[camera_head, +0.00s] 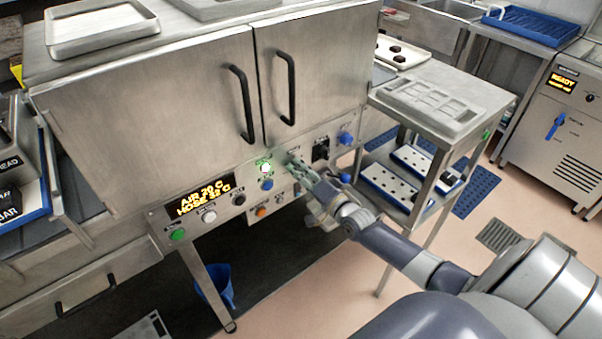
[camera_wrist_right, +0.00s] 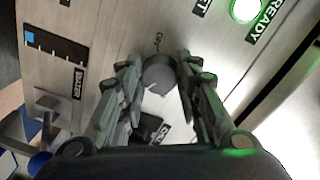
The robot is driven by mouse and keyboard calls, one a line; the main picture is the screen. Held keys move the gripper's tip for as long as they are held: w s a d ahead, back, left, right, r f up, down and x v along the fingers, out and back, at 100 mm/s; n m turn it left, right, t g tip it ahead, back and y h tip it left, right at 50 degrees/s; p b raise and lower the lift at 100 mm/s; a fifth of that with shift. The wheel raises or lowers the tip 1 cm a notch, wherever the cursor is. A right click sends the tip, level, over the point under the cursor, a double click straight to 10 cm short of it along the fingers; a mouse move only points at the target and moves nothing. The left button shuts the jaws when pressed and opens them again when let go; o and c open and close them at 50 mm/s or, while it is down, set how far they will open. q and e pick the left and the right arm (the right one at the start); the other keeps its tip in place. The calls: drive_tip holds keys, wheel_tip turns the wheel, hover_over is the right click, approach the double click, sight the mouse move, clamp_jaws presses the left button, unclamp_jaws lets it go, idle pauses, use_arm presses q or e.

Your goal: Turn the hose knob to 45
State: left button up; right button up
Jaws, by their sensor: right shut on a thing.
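The control panel (camera_head: 225,200) runs under a steel cabinet. Its amber display (camera_head: 200,195) reads AIR 20 C and HOSE 32 C. My right gripper (camera_head: 296,165) is at the panel, right of a lit green light (camera_head: 265,168), and covers the control there in the head view. In the right wrist view a round grey knob (camera_wrist_right: 158,73) with a pale pointer mark sits between the fingers of my right gripper (camera_wrist_right: 160,85), which is shut on it. "OFF" is printed beside the knob; another label is partly hidden. My left gripper is not in view.
Black cabinet handles (camera_head: 291,88) stick out above. A side table with a moulded tray (camera_head: 430,103) stands at the right. A blue bucket (camera_head: 215,285) is below.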

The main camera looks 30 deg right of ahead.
idle(0.5)
drive_tip(key=o, duration=1)
drive_tip(key=shift+o, duration=0.2)
drive_tip(key=shift+s, duration=0.1)
drive_tip(key=s, duration=1.2)
drive_tip(key=shift+d+r, duration=0.25)
drive_tip(key=shift+d, duration=0.1)
drive_tip(key=shift+w, duration=0.1)
